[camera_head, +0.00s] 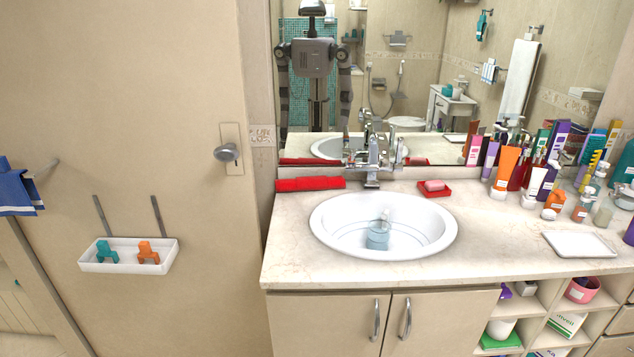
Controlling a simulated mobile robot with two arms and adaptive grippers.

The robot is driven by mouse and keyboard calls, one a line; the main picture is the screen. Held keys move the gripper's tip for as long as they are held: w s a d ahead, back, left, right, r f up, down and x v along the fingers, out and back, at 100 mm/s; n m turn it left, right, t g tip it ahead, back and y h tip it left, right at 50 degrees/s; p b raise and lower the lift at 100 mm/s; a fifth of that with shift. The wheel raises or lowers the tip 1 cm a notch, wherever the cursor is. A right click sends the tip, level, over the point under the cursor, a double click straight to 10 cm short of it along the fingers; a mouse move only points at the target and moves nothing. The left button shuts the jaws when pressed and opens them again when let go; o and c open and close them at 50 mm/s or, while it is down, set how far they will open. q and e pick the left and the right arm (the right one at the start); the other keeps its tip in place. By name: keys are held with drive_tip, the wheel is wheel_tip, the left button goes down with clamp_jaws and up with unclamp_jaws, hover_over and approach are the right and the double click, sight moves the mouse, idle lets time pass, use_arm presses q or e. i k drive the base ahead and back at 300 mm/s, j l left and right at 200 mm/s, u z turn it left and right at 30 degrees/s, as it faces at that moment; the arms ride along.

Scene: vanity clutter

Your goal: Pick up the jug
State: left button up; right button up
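A small see-through light-blue vessel, which looks like the jug (378,236), stands in the basin of the white oval sink (325,224). It is near the middle of the basin, below the faucet (372,160). It looks upright; its handle is too faint to make out. Neither of my grippers shows directly in the head view. My body shows only as a reflection in the mirror (420,60), with both arms hanging down, and the gripper state cannot be read there.
A folded red cloth (310,184) lies left of the faucet, and a red soap dish (434,190) lies right of it. Several tubes and bottles (507,168) crowd the counter's right side near a white tray (580,244). The counter's front left (290,262) is clear.

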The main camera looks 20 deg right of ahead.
sight(379, 228)
drive_tip(key=i+j, duration=0.2)
drive_tip(key=i, duration=0.15)
drive_tip(key=i+j, duration=0.2)
drive_tip(key=i+j+z, duration=0.15)
drive_tip(key=z, duration=0.3)
drive_tip(key=i+j+z, duration=0.4)
drive_tip(key=j+z, duration=0.15)
drive_tip(key=z, duration=0.3)
drive_tip(key=i, duration=0.05)
